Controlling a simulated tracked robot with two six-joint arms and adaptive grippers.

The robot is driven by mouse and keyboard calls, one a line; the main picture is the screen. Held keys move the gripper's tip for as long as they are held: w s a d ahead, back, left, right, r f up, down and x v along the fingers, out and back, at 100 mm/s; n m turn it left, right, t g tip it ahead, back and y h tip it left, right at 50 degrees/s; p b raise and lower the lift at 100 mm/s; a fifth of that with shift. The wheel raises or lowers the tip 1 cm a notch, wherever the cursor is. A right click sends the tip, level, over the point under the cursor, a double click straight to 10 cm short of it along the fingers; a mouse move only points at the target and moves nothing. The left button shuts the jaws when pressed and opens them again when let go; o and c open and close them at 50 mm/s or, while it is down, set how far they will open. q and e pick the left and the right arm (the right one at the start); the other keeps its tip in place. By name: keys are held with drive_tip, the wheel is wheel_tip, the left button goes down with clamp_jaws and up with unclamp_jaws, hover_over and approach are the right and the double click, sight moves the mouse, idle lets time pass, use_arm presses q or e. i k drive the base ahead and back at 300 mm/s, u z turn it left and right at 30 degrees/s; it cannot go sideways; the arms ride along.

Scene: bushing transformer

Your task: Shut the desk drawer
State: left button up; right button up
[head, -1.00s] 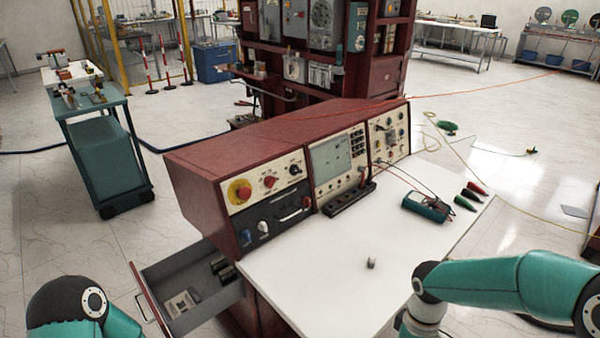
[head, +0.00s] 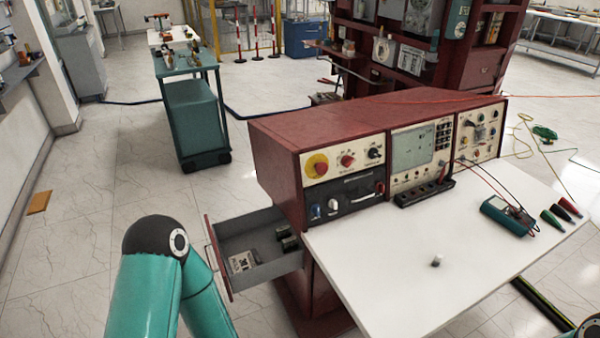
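The desk drawer (head: 262,258) is pulled out on the left side of the desk, below the red instrument console (head: 285,165). Its red front panel (head: 217,259) with a handle faces left. Small dark items and a pale card-like item (head: 243,262) lie inside it. My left arm stands at the lower left, to the left of the drawer front, with its elbow raised. Its gripper is out of the picture. Only a bit of my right arm shows at the lower right corner, and its gripper is out of the picture too.
The white desktop (head: 400,270) holds a teal multimeter (head: 508,215), probes and a small grey piece (head: 436,261). A teal cart (head: 195,110) stands behind to the left. The floor left of the drawer is open.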

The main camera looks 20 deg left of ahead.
sight(256, 229)
drive_tip(key=u, duration=0.5)
drive_tip(key=k, duration=1.15)
drive_tip(key=u, duration=1)
drive_tip(key=i, duration=1)
drive_tip(key=z, duration=0.6)
drive_tip(key=k, duration=0.6)
drive_tip(key=u, duration=0.3)
drive_tip(key=i, duration=1.7)
drive_tip(key=z, duration=0.4)
